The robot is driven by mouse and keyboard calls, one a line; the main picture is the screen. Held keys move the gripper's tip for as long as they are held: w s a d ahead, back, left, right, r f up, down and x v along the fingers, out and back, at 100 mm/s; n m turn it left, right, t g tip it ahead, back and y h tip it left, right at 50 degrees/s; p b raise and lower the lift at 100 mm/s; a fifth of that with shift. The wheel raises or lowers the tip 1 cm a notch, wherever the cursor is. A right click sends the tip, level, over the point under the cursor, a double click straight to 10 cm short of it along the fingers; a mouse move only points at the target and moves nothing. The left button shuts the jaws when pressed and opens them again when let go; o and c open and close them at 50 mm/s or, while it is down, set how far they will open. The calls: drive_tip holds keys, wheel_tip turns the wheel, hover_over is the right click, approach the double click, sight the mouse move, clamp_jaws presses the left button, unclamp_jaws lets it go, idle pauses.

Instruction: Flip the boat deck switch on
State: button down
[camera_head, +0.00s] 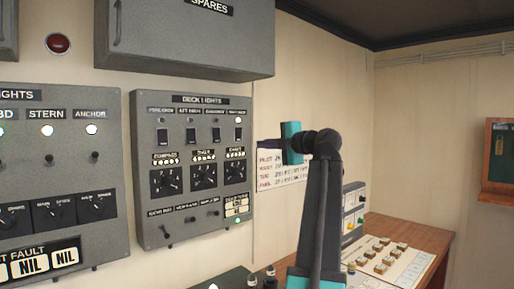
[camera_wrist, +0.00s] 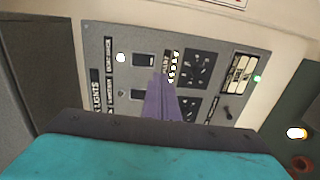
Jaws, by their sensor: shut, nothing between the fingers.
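The grey deck lights panel (camera_head: 180,220) is on the wall, left of my gripper in the head view. The boat deck switch (camera_head: 238,135) is the dark rocker at the right end of its row. The lamp (camera_head: 238,119) above it glows white. In the wrist view the switch (camera_wrist: 144,60) and its lit lamp (camera_wrist: 121,57) show just beyond my fingertips. The rocker's tilt is too small to tell. My gripper (camera_head: 260,147) is shut and empty, right of the switch in the head view. Its purple fingers also show in the wrist view (camera_wrist: 160,78), apparently apart from the rocker.
Three similar rockers (camera_head: 190,135) stand left in the same row with unlit lamps. Rotary dials (camera_head: 203,175) and small toggles sit below. Another grey panel (camera_head: 60,170) is at the left, and a grey cabinet (camera_head: 185,40) hangs above. A wooden console (camera_head: 415,270) is at the lower right.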

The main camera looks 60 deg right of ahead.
drive_tip(key=shift+f+b+v, duration=0.2)
drive_tip(key=shift+v, duration=0.75)
drive_tip(key=shift+f+b+v, duration=0.15)
drive_tip(key=shift+f+v, duration=0.05)
drive_tip(key=shift+v, duration=0.7)
